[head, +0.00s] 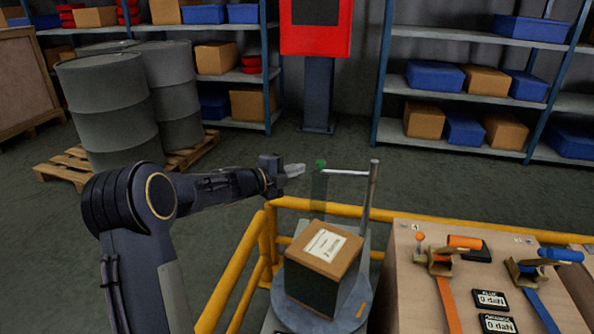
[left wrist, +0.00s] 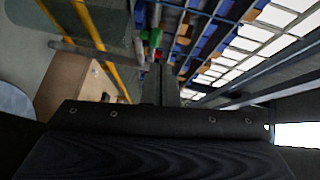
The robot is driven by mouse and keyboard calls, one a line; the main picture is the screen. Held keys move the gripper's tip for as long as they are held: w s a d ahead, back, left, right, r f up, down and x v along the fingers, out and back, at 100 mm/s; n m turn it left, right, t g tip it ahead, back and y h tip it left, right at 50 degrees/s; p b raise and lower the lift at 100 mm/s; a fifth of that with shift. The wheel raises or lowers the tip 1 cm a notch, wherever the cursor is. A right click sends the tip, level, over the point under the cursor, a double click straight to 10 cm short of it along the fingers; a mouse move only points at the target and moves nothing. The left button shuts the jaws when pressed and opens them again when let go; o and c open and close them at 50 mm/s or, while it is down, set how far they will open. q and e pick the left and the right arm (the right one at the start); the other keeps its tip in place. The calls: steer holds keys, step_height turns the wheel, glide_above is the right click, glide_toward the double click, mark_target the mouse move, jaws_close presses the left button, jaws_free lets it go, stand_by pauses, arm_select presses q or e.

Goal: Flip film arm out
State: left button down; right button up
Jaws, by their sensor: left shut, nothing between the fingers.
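The film arm (head: 345,172) is a thin pale bar sticking out to the left from the top of an upright grey post (head: 369,196). A green knob (head: 320,163) sits at its left end, and a see-through greenish film (head: 318,193) hangs below. My left gripper (head: 298,170) is shut and empty, its tips a little left of the knob and apparently apart from it. In the left wrist view my shut fingers (left wrist: 168,85) point at a small green patch (left wrist: 154,38), probably the knob. My right gripper is not in view.
A cardboard box (head: 322,254) stands on a round grey turntable (head: 354,310) under the film. Yellow rails (head: 238,272) run around it. A wooden bench (head: 405,290) with orange and blue strap tools is at right. Drums (head: 108,105) on a pallet stand at left.

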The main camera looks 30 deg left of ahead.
arm_select(q)
steer(key=s+a, duration=0.4)
steer(key=s, duration=0.1)
steer(key=shift+s+a+r, duration=0.3)
steer(key=shift+a+r, duration=0.05)
steer(key=shift+a, duration=0.05)
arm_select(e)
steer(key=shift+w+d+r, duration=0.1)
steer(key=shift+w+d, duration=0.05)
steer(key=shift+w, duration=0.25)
arm_select(q)
step_height(320, 180, up, 6)
steer(key=s+a+n+t+y, duration=0.1)
steer(key=s+n+t+y, duration=0.1)
steer(key=n+y, duration=0.4)
steer(key=s+d+n+g+y, duration=0.1)
steer(key=s+n+g+y, duration=0.2)
steer(key=s+n, duration=0.55)
steer(key=s+d+f+n+g+h, duration=0.35)
steer(key=s+d+f, duration=0.35)
steer(key=s+d, duration=0.4)
steer(key=s+d+f+n+g+h, duration=0.3)
steer(key=s+d+f+n+g, duration=0.25)
steer(key=s+d, duration=0.55)
step_height(320, 180, up, 13)
steer(key=s+a+p, duration=0.2)
steer(key=p, duration=1.1)
steer(key=shift+f, duration=0.2)
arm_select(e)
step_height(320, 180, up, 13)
